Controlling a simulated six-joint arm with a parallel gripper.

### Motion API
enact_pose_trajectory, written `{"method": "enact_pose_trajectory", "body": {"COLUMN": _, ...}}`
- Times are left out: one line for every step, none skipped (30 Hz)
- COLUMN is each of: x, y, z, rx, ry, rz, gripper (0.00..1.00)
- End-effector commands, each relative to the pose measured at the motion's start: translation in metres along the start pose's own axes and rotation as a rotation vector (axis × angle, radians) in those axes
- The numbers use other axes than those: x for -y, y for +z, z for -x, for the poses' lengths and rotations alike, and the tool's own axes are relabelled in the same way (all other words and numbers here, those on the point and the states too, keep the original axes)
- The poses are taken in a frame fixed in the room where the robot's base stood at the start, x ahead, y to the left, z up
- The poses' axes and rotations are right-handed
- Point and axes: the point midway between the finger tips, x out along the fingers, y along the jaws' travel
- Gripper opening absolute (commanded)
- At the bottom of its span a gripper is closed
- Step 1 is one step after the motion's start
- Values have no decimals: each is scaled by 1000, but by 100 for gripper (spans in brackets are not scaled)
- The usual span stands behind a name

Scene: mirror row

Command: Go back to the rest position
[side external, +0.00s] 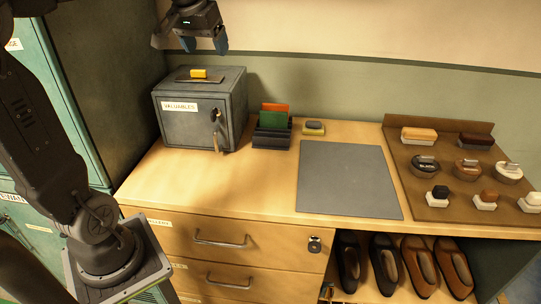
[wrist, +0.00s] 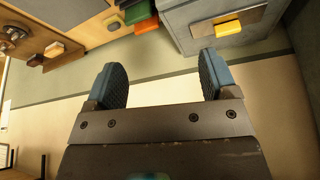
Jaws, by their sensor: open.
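My gripper (side external: 205,42) is at the top of the side external view, raised well above the counter and above the grey safe. In the wrist view its two blue padded fingers (wrist: 163,85) stand apart with nothing between them. It touches nothing that I can see.
The grey safe (side external: 180,128) labelled VALUABLES has a yellow block (side external: 199,73) on top. A grey mat (side external: 348,180) lies bare. A brown board (side external: 400,160) carries several brushes and tins.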

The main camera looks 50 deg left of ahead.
Motion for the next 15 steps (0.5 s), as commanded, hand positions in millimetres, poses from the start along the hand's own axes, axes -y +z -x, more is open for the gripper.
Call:
{"method": "enact_pose_trajectory", "body": {"x": -27, "y": 29, "z": 6, "rx": -11, "ry": 31, "rz": -69, "gripper": 79}}
{"method": "enact_pose_trajectory", "body": {"x": -39, "y": 46, "z": 8, "rx": -17, "ry": 47, "rz": -103, "gripper": 79}}
{"method": "enact_pose_trajectory", "body": {"x": -54, "y": 69, "z": 9, "rx": -23, "ry": 69, "rz": -150, "gripper": 79}}
{"method": "enact_pose_trajectory", "body": {"x": -63, "y": 86, "z": 10, "rx": -29, "ry": 85, "rz": -184, "gripper": 79}}
{"method": "enact_pose_trajectory", "body": {"x": -72, "y": 104, "z": 10, "rx": -34, "ry": 102, "rz": -218, "gripper": 79}}
{"method": "enact_pose_trajectory", "body": {"x": -81, "y": 127, "z": 9, "rx": -40, "ry": 123, "rz": -262, "gripper": 79}}
{"method": "enact_pose_trajectory", "body": {"x": -86, "y": 143, "z": 8, "rx": -44, "ry": 139, "rz": -292, "gripper": 79}}
{"method": "enact_pose_trajectory", "body": {"x": -91, "y": 159, "z": 7, "rx": -48, "ry": 153, "rz": -322, "gripper": 79}}
{"method": "enact_pose_trajectory", "body": {"x": -96, "y": 179, "z": 5, "rx": -53, "ry": 172, "rz": -358, "gripper": 79}}
{"method": "enact_pose_trajectory", "body": {"x": -98, "y": 192, "z": 3, "rx": -57, "ry": 185, "rz": -382, "gripper": 79}}
{"method": "enact_pose_trajectory", "body": {"x": -100, "y": 204, "z": 1, "rx": -59, "ry": 196, "rz": -403, "gripper": 79}}
{"method": "enact_pose_trajectory", "body": {"x": -102, "y": 218, "z": -2, "rx": -63, "ry": 209, "rz": -428, "gripper": 79}}
{"method": "enact_pose_trajectory", "body": {"x": -102, "y": 226, "z": -3, "rx": -64, "ry": 217, "rz": -443, "gripper": 79}}
{"method": "enact_pose_trajectory", "body": {"x": -103, "y": 234, "z": -5, "rx": -65, "ry": 224, "rz": -457, "gripper": 79}}
{"method": "enact_pose_trajectory", "body": {"x": -103, "y": 241, "z": -7, "rx": -68, "ry": 232, "rz": -471, "gripper": 79}}
